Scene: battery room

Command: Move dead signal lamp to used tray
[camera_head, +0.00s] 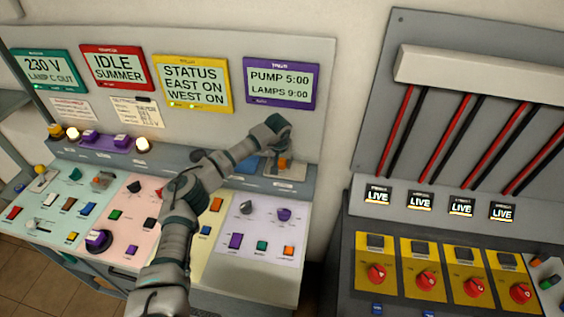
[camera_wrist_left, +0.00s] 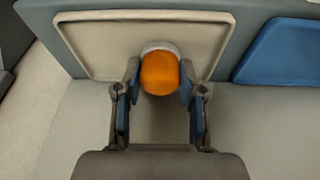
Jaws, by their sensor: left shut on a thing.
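My left gripper (camera_head: 284,160) is at the back right of the left console, at the grey-beige tray (camera_head: 297,171). It is shut on an orange, unlit lamp (camera_head: 284,163). In the left wrist view the lamp (camera_wrist_left: 160,74) sits between the two fingertips (camera_wrist_left: 160,85), with a pale ring at its far end. The beige tray (camera_wrist_left: 90,40) lies right behind the lamp there; I cannot tell whether they touch. A blue tray (camera_wrist_left: 285,50) is beside it. No readable label shows which tray is for used lamps. My right gripper is not in view.
Switches and knobs cover the console front. Display panels (camera_head: 282,83) stand behind. A second console with red knobs (camera_head: 427,281) is at right, past a gap.

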